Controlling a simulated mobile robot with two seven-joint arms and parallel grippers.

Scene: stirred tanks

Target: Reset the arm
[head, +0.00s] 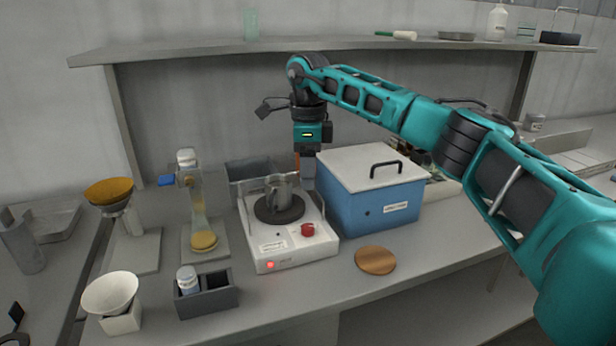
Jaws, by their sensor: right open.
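My right arm, teal and black, reaches in from the right and bends down over the bench. My right gripper (304,172) points down, open, behind and to the right of a metal vessel (279,188). The vessel stands on the dark round plate of a white stirrer (292,254) with a red knob and a lit red lamp. The gripper's fingertips lie close to the stirrer's back edge and the blue box; whether they touch anything is hard to tell. I see nothing held. My left gripper does not show.
A blue box (349,205) with a pale lid and black handle stands right of the stirrer. A shelf (250,48) runs above. A glass cylinder (198,208), a dark holder (208,302) and a white bowl (110,293) stand left. A wooden disc (375,260) lies in front.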

